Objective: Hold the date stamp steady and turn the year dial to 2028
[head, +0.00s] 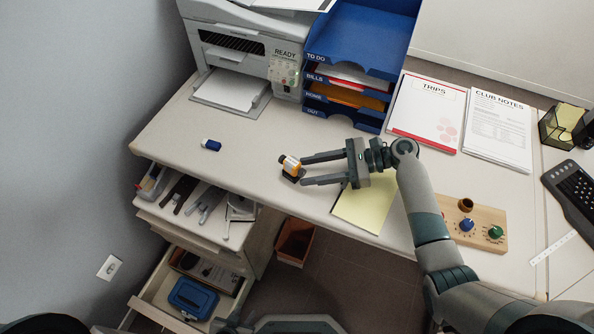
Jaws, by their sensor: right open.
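My left gripper is not in view.
A yellow sheet (366,205) lies under my right wrist. A wooden stand (462,236) with blue and green knobbed pieces is to the right. A small blue item (211,145) lies left. A printer (245,45) and blue trays (362,45) stand behind. Open drawers (165,290) are front left.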

